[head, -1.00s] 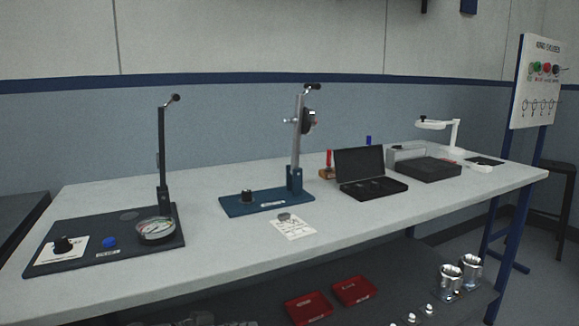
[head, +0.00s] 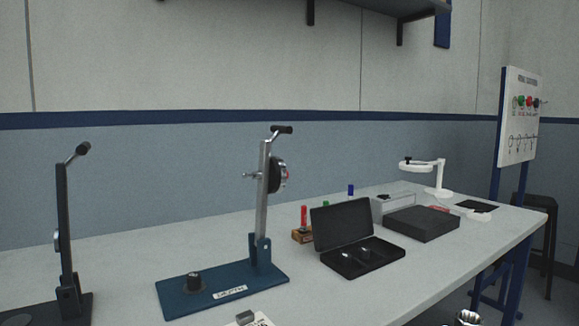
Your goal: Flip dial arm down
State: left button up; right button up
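A blue base plate (head: 190,298) stands on the bench with a silver hinged arm (head: 262,205) upright on its right end. A round dial (head: 278,175) is fixed to this arm near the top, and a dark-tipped handle (head: 282,130) sticks out above it. A black knob (head: 194,281) stands on the plate. At the left edge a second, black arm (head: 66,225) also stands upright on a dark base (head: 75,308), cut off by the picture. It has a dark-tipped handle (head: 83,148).
An open black case (head: 342,225) lies right of the blue plate, with a small rack of coloured markers (head: 303,236) behind it. A dark grey block (head: 422,223) and a white magnifier lamp (head: 440,178) stand farther right. The bench (head: 375,285) is clear in front of the case.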

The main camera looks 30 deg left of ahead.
aim_at(270, 176)
jog(key=i+l, duration=0.8)
jog(key=l, duration=0.15)
jog(key=i+l+u, duration=0.1)
jog(key=i+l, duration=0.4)
jog(key=l, duration=0.2)
jog(key=i+l+u, duration=0.15)
jog(key=u, duration=0.45)
jog(key=l+u, duration=0.1)
jog(key=u, duration=0.4)
jog(key=l+u, duration=0.1)
jog(key=u, duration=0.8)
jog(key=l+u, duration=0.15)
jog(key=u, duration=0.35)
jog(key=l+z, duration=0.2)
jog(key=z, duration=0.25)
jog(key=k+l+z, duration=0.1)
jog(key=l+z, duration=0.2)
jog(key=z, duration=0.15)
jog(key=k+l+u, duration=0.35)
jog(key=l, duration=0.25)
jog(key=i+j+z, duration=0.4)
jog(key=j, duration=0.25)
jog(key=k+l, duration=0.05)
